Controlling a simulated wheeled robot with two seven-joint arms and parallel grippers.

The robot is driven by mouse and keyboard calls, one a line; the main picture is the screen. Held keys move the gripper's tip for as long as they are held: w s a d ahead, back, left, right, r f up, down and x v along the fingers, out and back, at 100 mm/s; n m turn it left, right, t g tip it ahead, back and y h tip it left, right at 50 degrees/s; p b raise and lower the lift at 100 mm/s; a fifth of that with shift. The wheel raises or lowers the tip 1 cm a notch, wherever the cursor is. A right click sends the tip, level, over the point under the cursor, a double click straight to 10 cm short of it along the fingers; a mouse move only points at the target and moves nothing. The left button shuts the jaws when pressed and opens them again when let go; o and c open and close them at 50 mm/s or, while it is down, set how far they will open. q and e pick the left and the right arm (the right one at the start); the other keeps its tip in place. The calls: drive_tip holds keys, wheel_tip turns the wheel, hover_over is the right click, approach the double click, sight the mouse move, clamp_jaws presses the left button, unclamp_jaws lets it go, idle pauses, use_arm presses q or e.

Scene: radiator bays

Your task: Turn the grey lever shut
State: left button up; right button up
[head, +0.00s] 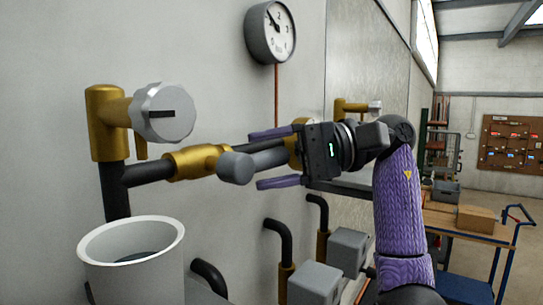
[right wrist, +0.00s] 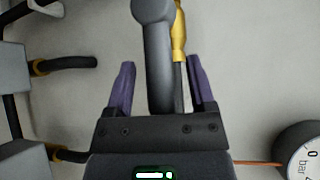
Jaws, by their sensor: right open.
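The grey lever (head: 240,168) has a rounded free end and sits at a brass valve (head: 195,162) on a black pipe along the wall. In the head view it points left and towards me, roughly along the pipe. My right gripper (head: 254,160) is open, with one purple finger above the lever and one below it. In the right wrist view the lever (right wrist: 156,65) lies between the two open fingers (right wrist: 161,62), with visible gaps on both sides. The lever's root is partly hidden by my right gripper. My left gripper is not in view.
A silver round knob (head: 163,112) on a brass fitting is at left, above a white bucket (head: 130,250). A pressure gauge (head: 270,32) hangs above my right gripper. Grey boxes (head: 315,285) and black pipes stand below it. A trolley (head: 470,222) is at right.

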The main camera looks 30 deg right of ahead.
drive_tip(key=shift+w, duration=0.15)
clamp_jaws()
idle(1.1)
